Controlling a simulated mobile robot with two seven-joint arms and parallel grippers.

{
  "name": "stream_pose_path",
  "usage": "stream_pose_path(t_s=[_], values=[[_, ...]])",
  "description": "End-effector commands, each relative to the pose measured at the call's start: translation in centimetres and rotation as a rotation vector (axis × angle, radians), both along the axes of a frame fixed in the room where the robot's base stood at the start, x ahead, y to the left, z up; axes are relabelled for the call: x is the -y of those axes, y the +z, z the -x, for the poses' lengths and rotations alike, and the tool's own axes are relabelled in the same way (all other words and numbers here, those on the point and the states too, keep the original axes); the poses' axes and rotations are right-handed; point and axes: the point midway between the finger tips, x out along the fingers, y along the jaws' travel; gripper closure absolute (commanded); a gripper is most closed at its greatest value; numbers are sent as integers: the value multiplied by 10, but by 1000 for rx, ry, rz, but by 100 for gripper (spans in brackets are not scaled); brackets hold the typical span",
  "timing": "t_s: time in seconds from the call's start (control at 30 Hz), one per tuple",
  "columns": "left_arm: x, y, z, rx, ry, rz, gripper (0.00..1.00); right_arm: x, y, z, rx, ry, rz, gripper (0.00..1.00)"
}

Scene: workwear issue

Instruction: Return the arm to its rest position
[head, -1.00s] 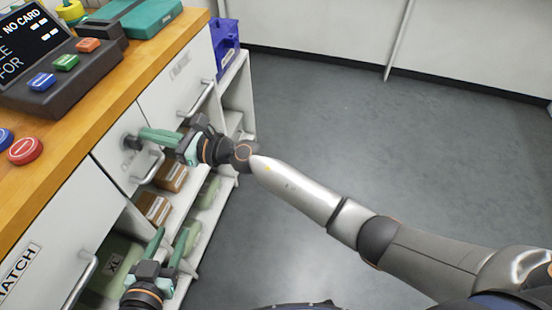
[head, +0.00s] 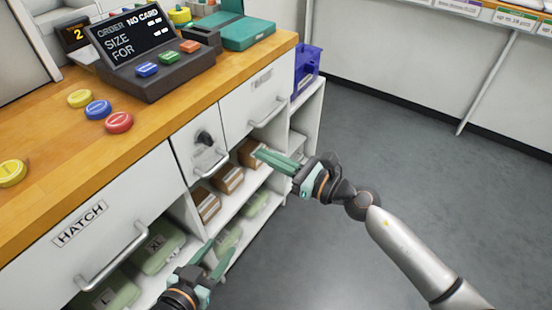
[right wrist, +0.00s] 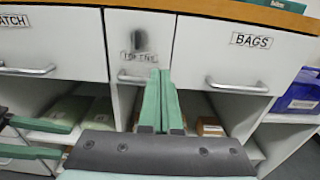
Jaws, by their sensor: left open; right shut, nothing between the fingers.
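My right arm comes in from the right in the head view. Its gripper (head: 262,155) is shut and empty, with its green fingers together in front of the shelf openings. In the right wrist view the shut fingers (right wrist: 160,85) point at the narrow drawer (right wrist: 140,45), apart from its front. My left gripper (head: 214,258) is open and empty, low in front of the shelves. Its fingers also show at the left edge of the right wrist view (right wrist: 35,137). The narrow drawer carries a dark round knob (head: 204,138) and a handle below it.
A wooden counter (head: 60,150) holds an order display (head: 135,35) and coloured buttons. Below are the hatch front (head: 80,225), the bags drawer (head: 262,90) and shelves with brown boxes (head: 228,180) and green packs. A blue bin (head: 306,72) stands at the end. Grey floor (head: 400,130) is open to the right.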

Motion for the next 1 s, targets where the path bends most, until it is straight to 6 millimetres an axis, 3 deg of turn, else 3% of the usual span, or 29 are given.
stream_pose_path(t_s=[0.1, 0.33, 0.47, 0.57, 0.73, 1.0], values=[[0, -1, 0, -3, 0, 0, 50, 11, -1, 6, -1, 0, 0, 100], [0, -2, 1, -5, 1, 0, 50, 16, -1, 10, -11, -1, -11, 100], [0, -2, 1, -5, 1, 0, 50, 19, 2, 18, -146, -34, -159, 100], [0, -2, 1, -5, 1, 0, 50, 32, 4, 28, -389, -94, -418, 100], [0, -1, 1, -5, 1, -1, 50, 81, -12, 43, -925, -242, -1003, 100], [0, -1, 0, -5, 1, -1, 50, 159, -84, 93, -1614, -471, -1871, 100]])
